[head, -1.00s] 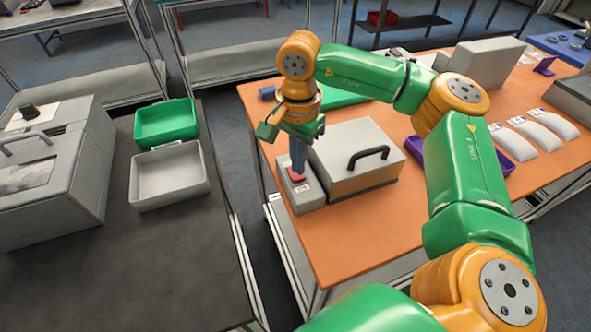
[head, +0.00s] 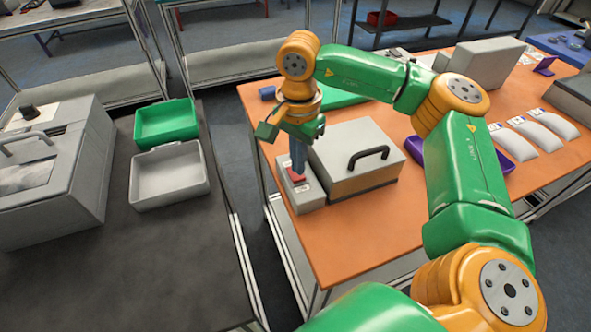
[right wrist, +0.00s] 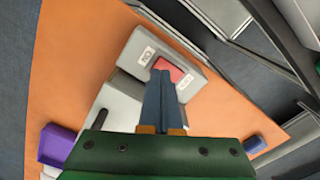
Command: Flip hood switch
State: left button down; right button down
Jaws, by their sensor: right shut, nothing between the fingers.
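The hood switch is a red rocker (head: 297,178) on a light grey box (head: 308,197) at the left edge of the orange table. It also shows in the right wrist view as a red rocker (right wrist: 176,70) between two printed labels, one reading ON. My right gripper (head: 298,172) points down with its fingers together and empty. Its tips (right wrist: 161,68) are at the rocker and cover part of it; I cannot tell whether they press on it. The grey hooded box with a black handle (head: 368,158) stands just right of the switch box. My left gripper is not in view.
On the orange table (head: 350,235), a purple tray (head: 487,160) and several white packets (head: 525,131) lie to the right. On the dark table at left stand a green tray (head: 165,124), a grey tray (head: 170,176) and a large grey machine (head: 50,185).

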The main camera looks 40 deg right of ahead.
aim_at(298, 177)
jog(key=shift+f+b, duration=0.85)
jog(key=shift+f, duration=0.1)
dwell(0.6)
jog(key=shift+r, duration=0.1)
notch_tip(298, 177, up, 7)
jog(key=p, duration=0.6)
